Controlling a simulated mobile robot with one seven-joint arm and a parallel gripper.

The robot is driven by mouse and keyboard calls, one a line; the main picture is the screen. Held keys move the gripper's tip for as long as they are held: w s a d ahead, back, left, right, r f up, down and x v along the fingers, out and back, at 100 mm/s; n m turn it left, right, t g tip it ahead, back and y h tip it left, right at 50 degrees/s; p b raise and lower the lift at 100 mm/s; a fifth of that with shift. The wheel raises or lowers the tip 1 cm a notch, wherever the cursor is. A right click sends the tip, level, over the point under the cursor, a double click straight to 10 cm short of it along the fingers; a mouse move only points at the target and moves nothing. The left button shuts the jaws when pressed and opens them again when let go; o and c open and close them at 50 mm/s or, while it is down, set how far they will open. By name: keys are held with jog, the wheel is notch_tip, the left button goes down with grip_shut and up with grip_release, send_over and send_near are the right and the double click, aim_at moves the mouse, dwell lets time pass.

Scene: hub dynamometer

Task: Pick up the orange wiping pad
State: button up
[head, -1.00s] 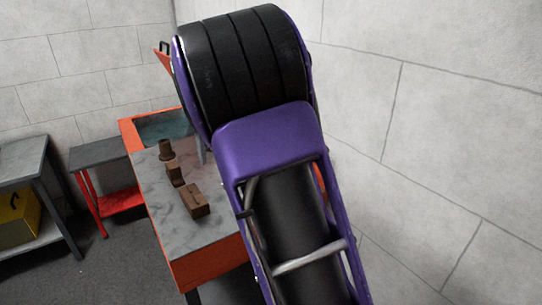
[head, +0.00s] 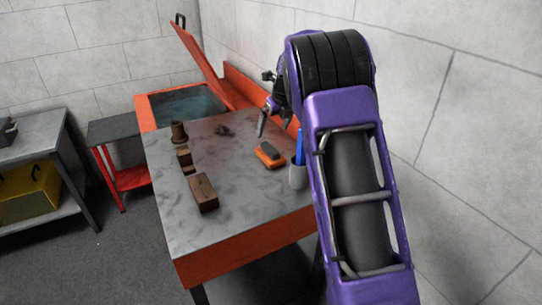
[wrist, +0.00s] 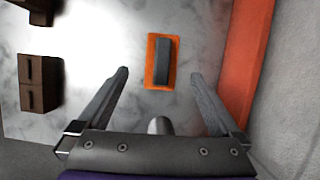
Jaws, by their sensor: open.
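The orange wiping pad (head: 268,155) lies on the grey tabletop (head: 235,195), with a dark grey block-shaped top. In the wrist view the pad (wrist: 152,62) lies ahead of and between my fingers, apart from them. My gripper (wrist: 160,85) is open and empty, above the table. In the head view my gripper (head: 262,120) shows small, behind the pad and partly hidden by my arm.
A grey cup (head: 298,177) with a blue item stands right of the pad, close to my arm. An orange basin (head: 140,112) with a raised lid (head: 195,60) is behind. A red rim (wrist: 243,65) and wall border the right.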

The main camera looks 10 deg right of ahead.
aim_at(270, 148)
jog(key=x, duration=0.5)
jog(key=shift+d, duration=0.1)
jog(key=shift+s+d+f+b+x, duration=0.1)
jog(key=shift+s+d+b+x, duration=0.05)
jog(key=shift+x, duration=0.8)
jog(key=shift+s+d+f+b+x, duration=0.1)
jog(key=shift+s+b+x, duration=0.05)
jog(key=shift+x, duration=0.75)
jog(key=shift+s+d+b+x, duration=0.15)
jog(key=shift+x, duration=0.8)
jog(key=shift+r, duration=0.1)
jog(key=c, duration=1.2)
notch_tip(270, 148, up, 10)
jog(key=shift+a+p, duration=0.1)
jog(key=shift+p, duration=0.55)
jog(key=o, duration=0.9)
jog(key=c, duration=0.7)
